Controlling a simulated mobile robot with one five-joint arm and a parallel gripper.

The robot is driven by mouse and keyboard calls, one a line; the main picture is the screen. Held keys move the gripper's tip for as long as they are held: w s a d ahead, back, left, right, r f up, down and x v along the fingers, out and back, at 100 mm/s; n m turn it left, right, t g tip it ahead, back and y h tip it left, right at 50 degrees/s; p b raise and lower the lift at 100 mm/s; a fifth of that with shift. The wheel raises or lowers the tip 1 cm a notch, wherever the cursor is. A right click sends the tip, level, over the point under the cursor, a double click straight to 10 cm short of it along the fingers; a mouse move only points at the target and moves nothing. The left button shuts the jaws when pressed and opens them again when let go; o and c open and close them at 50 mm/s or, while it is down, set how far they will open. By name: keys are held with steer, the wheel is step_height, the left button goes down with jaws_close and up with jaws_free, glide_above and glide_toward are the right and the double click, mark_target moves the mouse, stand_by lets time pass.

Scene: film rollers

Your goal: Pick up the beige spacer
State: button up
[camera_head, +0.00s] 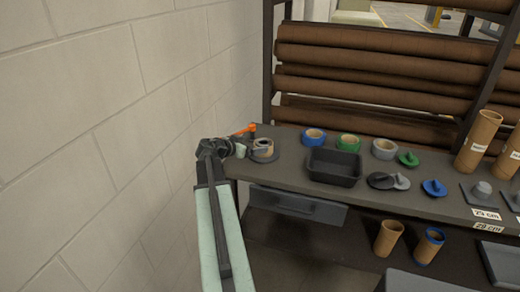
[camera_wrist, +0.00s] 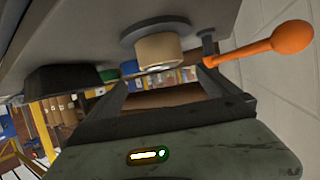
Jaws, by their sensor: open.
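The beige spacer (camera_head: 263,146) is a short ring on a round grey base at the left end of the dark shelf top. In the wrist view the beige spacer (camera_wrist: 158,51) shows large near the top, against its grey disc (camera_wrist: 155,27). My gripper (camera_head: 243,150) is at the left end of the shelf, close beside the spacer. In the wrist view my gripper (camera_wrist: 161,82) has its two dark fingers apart, with the spacer just beyond and between their tips. Nothing is held. Whether a finger touches the spacer cannot be told.
An orange handle (camera_wrist: 272,45) sticks out close beside the spacer; it also shows in the head view (camera_head: 243,130). A black tray (camera_head: 334,167) and blue tape roll (camera_head: 313,137) stand to the right. A block wall (camera_head: 110,130) bounds the left side.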

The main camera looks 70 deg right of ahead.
mark_target(259, 144)
steer(key=b+x, duration=0.1)
steer(key=x, duration=0.1)
steer(key=b+x, duration=0.1)
steer(key=x, duration=0.4)
steer(key=shift+w+f+b, duration=0.25)
steer(key=shift+w+b, duration=0.05)
steer(key=shift+b, duration=0.1)
steer(key=shift+s+d, duration=0.15)
steer(key=shift+d, duration=0.15)
steer(key=c, duration=1.5)
steer(key=shift+r, duration=0.1)
